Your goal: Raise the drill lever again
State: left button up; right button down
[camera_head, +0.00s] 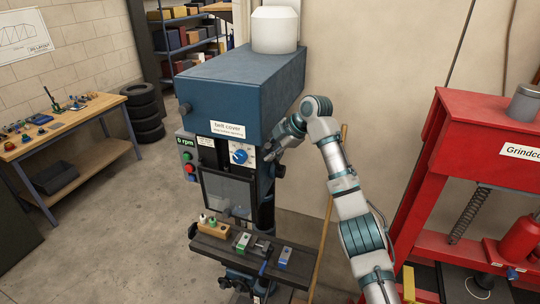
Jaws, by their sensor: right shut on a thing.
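The blue drill press (232,92) stands in the middle of the view, with a "belt cover" label, a blue dial and a "0 rpm" display on its front. My right arm reaches up from the bottom right to the right side of the drill head. My right gripper (274,155) is there, small and dark, shut on the drill lever beside the dial. The lever is mostly hidden by the gripper, so its exact angle is hard to tell. My left gripper is not in view.
The drill table (228,252) holds a wooden block, a vise and small parts. A red press (480,150) stands close on the right. A wooden workbench (72,125) and stacked tires (145,112) are on the left. The floor between is clear.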

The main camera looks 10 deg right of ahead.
jog(key=shift+d, duration=0.15)
dwell(0.3)
jog(key=c, duration=1.2)
grip_release()
jog(key=shift+w, duration=0.1)
jog(key=shift+o, duration=1)
jog(key=shift+w+d, duration=0.1)
jog(key=shift+w, duration=0.05)
jog(key=shift+w+d+f, duration=0.15)
jog(key=shift+d, duration=0.15)
jog(key=shift+s, duration=0.2)
